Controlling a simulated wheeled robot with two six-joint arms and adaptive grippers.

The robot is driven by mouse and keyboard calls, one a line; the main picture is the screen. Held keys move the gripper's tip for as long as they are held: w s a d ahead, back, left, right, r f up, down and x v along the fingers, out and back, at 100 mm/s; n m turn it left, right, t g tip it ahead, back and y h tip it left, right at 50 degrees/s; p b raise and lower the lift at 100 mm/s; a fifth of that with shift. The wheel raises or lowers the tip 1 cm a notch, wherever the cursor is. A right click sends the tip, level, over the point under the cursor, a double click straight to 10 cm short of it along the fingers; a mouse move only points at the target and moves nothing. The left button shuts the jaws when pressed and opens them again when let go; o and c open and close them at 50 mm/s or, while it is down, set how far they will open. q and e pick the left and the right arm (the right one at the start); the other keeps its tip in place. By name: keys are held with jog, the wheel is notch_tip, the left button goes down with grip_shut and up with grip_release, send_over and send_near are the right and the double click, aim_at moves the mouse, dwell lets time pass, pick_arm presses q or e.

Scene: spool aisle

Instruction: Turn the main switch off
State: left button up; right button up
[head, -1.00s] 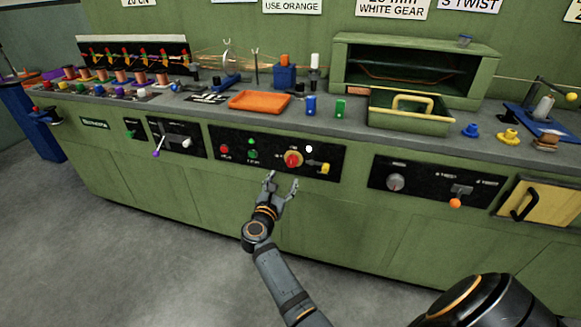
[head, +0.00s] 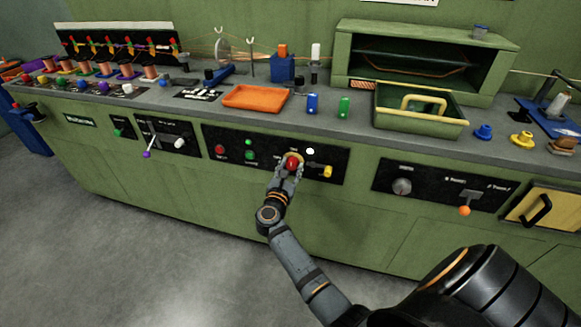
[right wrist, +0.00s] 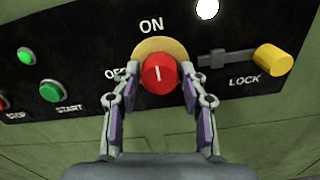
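The main switch is a round red knob (right wrist: 159,75) on a yellow disc on the black panel. Its white mark points up, towards the word ON; OFF is at its left, partly covered by a finger. It also shows in the head view (head: 292,162). My right gripper (right wrist: 160,80) is at the knob, one finger on each side. Narrow gaps seem to show between fingers and knob; firm contact cannot be made out. My left gripper is not in view.
A yellow LOCK knob (right wrist: 272,60) sits in a slot right of the switch, and a white lamp (right wrist: 207,8) above. Green START (right wrist: 53,91) and red STOP buttons are to the left. The worktop above holds an orange tray (head: 255,97) and a green bin (head: 420,120).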

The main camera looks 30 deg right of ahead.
jog(key=c, duration=0.6)
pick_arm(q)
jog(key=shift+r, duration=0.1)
pick_arm(e)
jog(key=shift+r+n+p, duration=0.15)
jog(key=shift+n+p, duration=0.55)
jog(key=shift+n, duration=0.4)
jog(key=shift+n+p, duration=0.5)
jog(key=shift+n, duration=0.3)
jog(key=n+p, duration=0.3)
jog(key=n, duration=0.3)
jog(key=shift+r+p, duration=0.1)
jog(key=shift+p, duration=0.3)
jog(key=n+p, duration=0.2)
jog(key=n, duration=0.3)
jog(key=shift+n+p, duration=0.3)
jog(key=shift+p, duration=0.1)
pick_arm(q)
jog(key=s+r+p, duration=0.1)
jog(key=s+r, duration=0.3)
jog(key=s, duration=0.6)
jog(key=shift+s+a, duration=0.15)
pick_arm(e)
jog(key=shift+n, duration=1.2)
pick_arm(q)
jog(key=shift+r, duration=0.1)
